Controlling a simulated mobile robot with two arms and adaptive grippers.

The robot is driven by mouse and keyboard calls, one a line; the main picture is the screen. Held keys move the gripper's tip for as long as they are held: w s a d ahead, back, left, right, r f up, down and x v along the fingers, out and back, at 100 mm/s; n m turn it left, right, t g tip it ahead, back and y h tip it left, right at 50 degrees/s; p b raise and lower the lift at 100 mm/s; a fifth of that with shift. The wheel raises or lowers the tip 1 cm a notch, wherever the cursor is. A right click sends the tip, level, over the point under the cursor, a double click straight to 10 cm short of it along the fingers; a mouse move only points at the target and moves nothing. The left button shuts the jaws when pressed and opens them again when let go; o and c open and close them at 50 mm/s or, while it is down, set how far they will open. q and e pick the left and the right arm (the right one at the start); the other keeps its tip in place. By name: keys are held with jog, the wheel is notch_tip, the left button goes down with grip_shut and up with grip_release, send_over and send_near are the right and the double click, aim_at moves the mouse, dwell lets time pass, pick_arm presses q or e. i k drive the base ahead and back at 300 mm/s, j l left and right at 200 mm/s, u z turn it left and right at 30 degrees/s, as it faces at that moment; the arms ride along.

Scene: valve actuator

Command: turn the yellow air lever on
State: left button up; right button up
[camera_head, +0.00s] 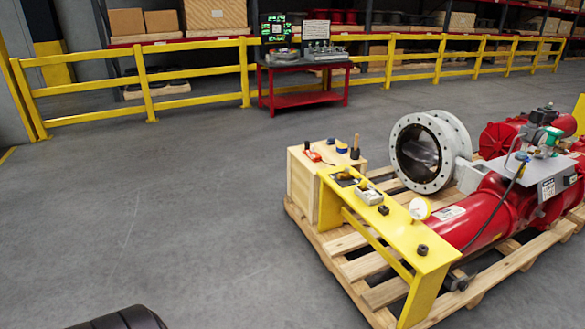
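The red valve actuator (490,213) lies on a wooden pallet (365,268) at the right, with a grey flanged valve (420,155) at its back left. A yellow bench (395,225) stands along the near left side of the actuator. A small yellowish part (346,176) sits on a dark patch at the bench's far end. It is too small to tell whether it is the air lever or how it is set. Neither gripper shows in this view.
A wooden crate (302,188) with small tools on top stands at the pallet's left corner. A red table (305,80) with a screen stands behind, by a yellow railing (200,75). The grey floor (150,210) left of the pallet is clear.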

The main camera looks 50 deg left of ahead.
aim_at(353, 173)
jog(key=u, duration=1.1)
jog(key=i+j, duration=0.15)
jog(key=i, duration=0.45)
